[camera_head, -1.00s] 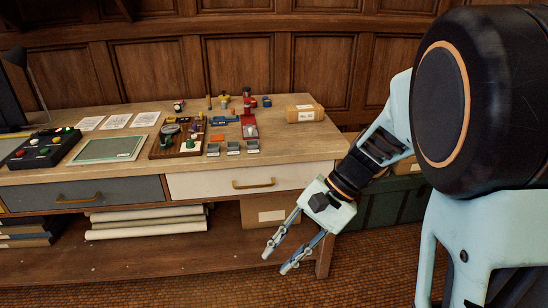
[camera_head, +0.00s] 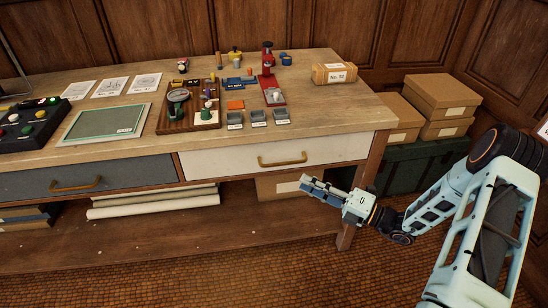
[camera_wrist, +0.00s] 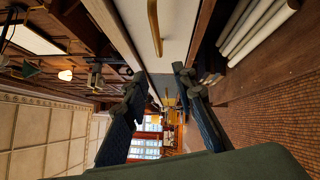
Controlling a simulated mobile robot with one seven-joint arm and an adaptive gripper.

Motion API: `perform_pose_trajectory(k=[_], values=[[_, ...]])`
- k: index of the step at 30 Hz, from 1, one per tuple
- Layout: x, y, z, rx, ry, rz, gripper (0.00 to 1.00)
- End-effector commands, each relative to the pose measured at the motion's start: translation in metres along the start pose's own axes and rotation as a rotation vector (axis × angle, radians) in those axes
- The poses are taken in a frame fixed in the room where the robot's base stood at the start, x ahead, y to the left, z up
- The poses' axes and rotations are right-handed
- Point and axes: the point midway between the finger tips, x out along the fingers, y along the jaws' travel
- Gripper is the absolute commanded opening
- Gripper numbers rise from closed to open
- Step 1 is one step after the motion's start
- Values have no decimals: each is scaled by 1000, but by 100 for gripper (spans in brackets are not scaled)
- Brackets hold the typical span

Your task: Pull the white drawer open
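The white drawer (camera_head: 225,161) is at the right of the workbench front in the head view. Its front looks flush with the bench, so it is closed. Its brass bar handle (camera_head: 282,161) is in the middle of the front. My gripper (camera_head: 306,184) is below and to the right of the handle, apart from it and holding nothing. In the wrist view, the two dark fingers of my gripper (camera_wrist: 157,77) are spread apart with nothing between them. The white drawer front (camera_wrist: 177,28) and the brass handle (camera_wrist: 155,24) show at the top there.
A grey drawer (camera_head: 110,177) is to the left. The benchtop (camera_head: 330,112) carries trays, tools and a rolled parcel (camera_head: 334,73). White paper rolls (camera_head: 150,205) and a cardboard box (camera_head: 275,187) sit below. A green trunk (camera_head: 420,165) with cartons stands right. The bench leg (camera_head: 346,236) is near my gripper.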

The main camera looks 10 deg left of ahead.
Motion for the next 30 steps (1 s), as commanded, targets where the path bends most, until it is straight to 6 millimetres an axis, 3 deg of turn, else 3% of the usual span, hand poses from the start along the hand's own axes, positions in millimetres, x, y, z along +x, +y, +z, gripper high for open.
perform_pose_trajectory(k=[4, 8, 21, 30], values=[[-8, -5, 14, 99, -81, 33, 25], [0, -6, 18, 119, -93, 39, 25], [77, -4, 24, 113, -89, 38, 25], [98, -2, 26, 114, -90, 36, 25]])
